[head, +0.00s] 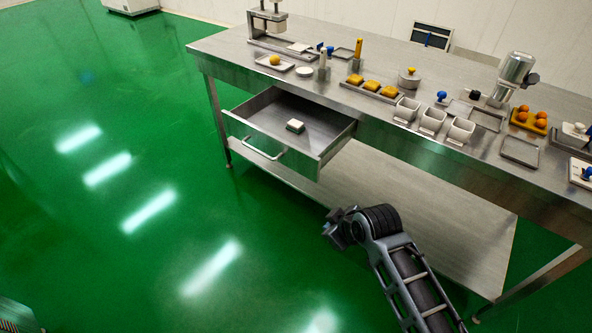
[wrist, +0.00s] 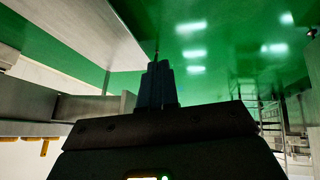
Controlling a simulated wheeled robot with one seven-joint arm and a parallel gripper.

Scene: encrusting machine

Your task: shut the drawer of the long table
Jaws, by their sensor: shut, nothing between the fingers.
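The long table (head: 420,130) is a steel bench with a lower shelf. Its drawer (head: 332,153) stands pulled out at the left part of the front, with a bar handle (head: 264,149) on its front panel. A small white block (head: 295,126) lies inside the drawer. My gripper (head: 331,230) is in front of the table, below and to the right of the drawer, apart from the handle. In the wrist view my gripper's fingers (wrist: 157,82) are together, dark and empty. The wrist picture looks upside down, and I cannot clearly make out the handle there.
The tabletop holds white bins (head: 432,121), a tray of yellow pieces (head: 372,87), a metal pot (head: 409,78), and a tray of orange balls (head: 529,119). The green floor (head: 110,190) left of and in front of the drawer is clear. The lower shelf (head: 430,210) lies behind my gripper.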

